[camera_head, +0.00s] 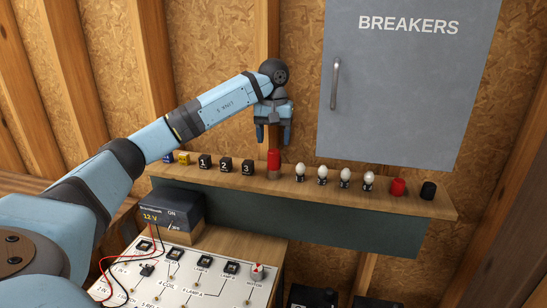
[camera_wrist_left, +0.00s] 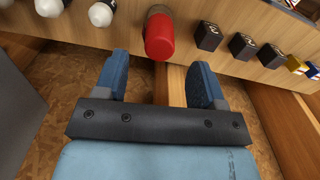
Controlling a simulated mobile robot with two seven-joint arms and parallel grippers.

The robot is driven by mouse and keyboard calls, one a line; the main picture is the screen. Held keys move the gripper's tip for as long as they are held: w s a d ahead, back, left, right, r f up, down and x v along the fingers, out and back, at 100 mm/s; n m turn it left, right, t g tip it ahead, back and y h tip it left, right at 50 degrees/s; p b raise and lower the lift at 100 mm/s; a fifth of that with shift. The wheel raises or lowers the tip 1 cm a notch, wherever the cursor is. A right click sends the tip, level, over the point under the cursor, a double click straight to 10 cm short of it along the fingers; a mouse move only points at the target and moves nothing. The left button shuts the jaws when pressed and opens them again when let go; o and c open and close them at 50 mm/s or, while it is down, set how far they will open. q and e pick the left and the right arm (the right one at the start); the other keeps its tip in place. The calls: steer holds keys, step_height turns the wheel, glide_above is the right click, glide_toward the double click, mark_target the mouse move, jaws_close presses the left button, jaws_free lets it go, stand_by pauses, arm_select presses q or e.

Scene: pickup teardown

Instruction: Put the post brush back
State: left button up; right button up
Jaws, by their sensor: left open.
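A red cylinder with a brownish lower part (camera_head: 274,160) stands upright on the wooden shelf; it looks like the post brush. It also shows in the left wrist view (camera_wrist_left: 159,38), beyond the fingertips and roughly in line with the gap between them. My left gripper (camera_head: 273,137) is open, with its blue fingers pointing down just above the brush's red top. In the left wrist view the space between the fingers (camera_wrist_left: 160,72) is empty. My right gripper is not in view.
The shelf (camera_head: 325,196) also holds numbered black blocks (camera_head: 226,166) to the left, and white bulbs (camera_head: 322,173), a red cap (camera_head: 398,187) and a black cap (camera_head: 428,190) to the right. The grey breaker cabinet (camera_head: 400,90) hangs above. A wired panel (camera_head: 190,270) lies below.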

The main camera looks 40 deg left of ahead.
arm_select(q)
steer(key=shift+r, duration=2.25)
